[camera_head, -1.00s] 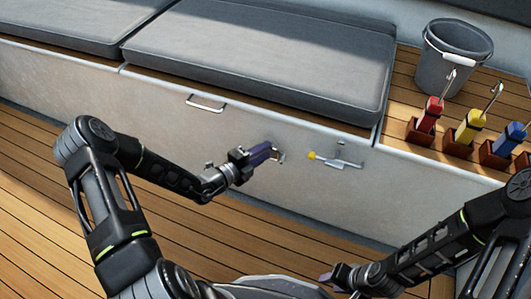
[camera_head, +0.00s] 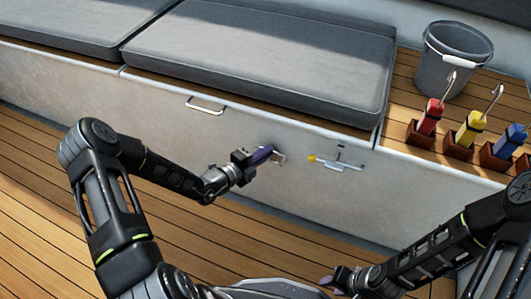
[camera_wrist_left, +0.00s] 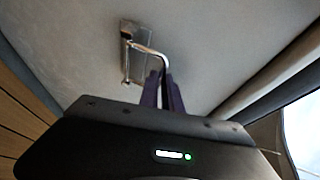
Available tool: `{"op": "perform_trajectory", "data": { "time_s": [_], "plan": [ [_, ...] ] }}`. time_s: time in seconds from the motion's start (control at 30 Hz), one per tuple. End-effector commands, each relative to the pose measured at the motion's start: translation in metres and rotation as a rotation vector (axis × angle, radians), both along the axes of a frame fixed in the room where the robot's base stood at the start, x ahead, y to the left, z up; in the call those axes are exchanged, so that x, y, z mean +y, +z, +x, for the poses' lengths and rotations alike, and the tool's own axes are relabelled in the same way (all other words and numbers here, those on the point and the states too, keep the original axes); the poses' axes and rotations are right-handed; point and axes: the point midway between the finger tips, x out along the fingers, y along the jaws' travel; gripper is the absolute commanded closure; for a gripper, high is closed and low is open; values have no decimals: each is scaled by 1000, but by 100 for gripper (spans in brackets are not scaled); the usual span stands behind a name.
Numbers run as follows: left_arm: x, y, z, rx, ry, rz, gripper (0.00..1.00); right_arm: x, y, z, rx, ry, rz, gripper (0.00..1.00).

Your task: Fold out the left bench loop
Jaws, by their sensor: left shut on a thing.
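My right gripper (camera_head: 328,281) is low in the head view, away from the bench front. Its opening is too small to tell.
A metal handle (camera_head: 205,105) is up left. Grey cushions (camera_head: 265,55) cover the bench. A grey bucket (camera_head: 452,60) and colored-handled tools (camera_head: 471,128) stand at right. Wooden floor lies below.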

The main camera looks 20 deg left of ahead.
Motion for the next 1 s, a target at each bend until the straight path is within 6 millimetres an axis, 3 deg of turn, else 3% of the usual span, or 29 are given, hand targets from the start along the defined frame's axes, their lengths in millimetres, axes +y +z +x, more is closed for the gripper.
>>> {"op": "perform_trajectory", "data": {
  "time_s": [0.57,1.0],
  "plan": [
    [1,-5,-4,-60,0,-4,100,-1,-7,1,-2,-3,-1,64],
    [2,-19,-20,-350,3,-24,100,-1,-44,7,-18,-11,-5,64]
  ]
}}
